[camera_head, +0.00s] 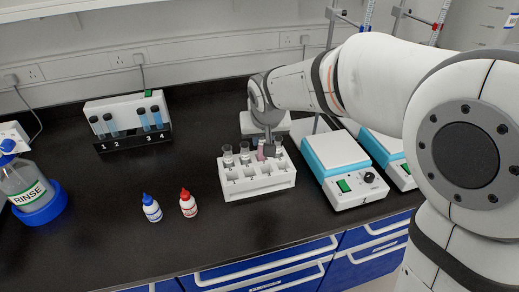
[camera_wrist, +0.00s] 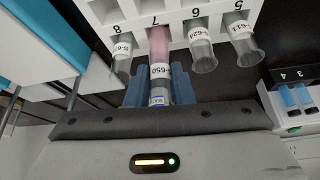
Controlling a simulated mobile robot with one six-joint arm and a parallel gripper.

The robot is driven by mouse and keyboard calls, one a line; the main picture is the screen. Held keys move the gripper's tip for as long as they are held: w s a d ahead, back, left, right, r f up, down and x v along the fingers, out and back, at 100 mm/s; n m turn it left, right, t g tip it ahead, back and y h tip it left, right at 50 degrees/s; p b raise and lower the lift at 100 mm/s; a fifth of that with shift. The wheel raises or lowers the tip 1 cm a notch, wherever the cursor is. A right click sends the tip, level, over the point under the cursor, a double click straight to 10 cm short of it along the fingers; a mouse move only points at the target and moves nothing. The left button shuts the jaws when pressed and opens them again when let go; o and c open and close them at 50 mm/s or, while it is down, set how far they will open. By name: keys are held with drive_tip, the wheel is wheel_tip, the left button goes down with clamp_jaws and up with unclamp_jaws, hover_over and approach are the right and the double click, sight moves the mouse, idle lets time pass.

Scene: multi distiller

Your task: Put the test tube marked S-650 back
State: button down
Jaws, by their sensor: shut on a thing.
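The test tube marked S-650 (camera_wrist: 159,48) holds pink liquid and sits between the blue fingers of my gripper (camera_wrist: 160,86), which is shut on it. It lines up with position 7 of the white rack (camera_wrist: 271,10); how deep it sits in the slot I cannot tell. In the head view the pink tube (camera_head: 261,153) shows in the back row of the rack (camera_head: 262,188), under my gripper (camera_head: 266,137). Other labelled tubes stand at position 8 (camera_wrist: 121,65), position 6 (camera_wrist: 203,55) and position 5 (camera_wrist: 244,47). The rack's front row looks empty.
Two hotplate stirrers (camera_head: 345,178) stand right of the rack. A blue-capped bottle (camera_head: 152,209) and a red-capped bottle (camera_head: 188,204) stand in front left. A numbered stand with blue tubes (camera_head: 127,134) is at back left, with a RINSE bottle (camera_head: 28,190) at far left.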

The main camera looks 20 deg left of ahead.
sight(262, 161)
drive_tip(key=shift+s+f, duration=0.1)
drive_tip(key=shift+f, duration=1.7)
drive_tip(key=shift+f, duration=0.1)
drive_tip(key=c, duration=1.5)
unclamp_jaws()
drive_tip(key=shift+c, duration=0.2)
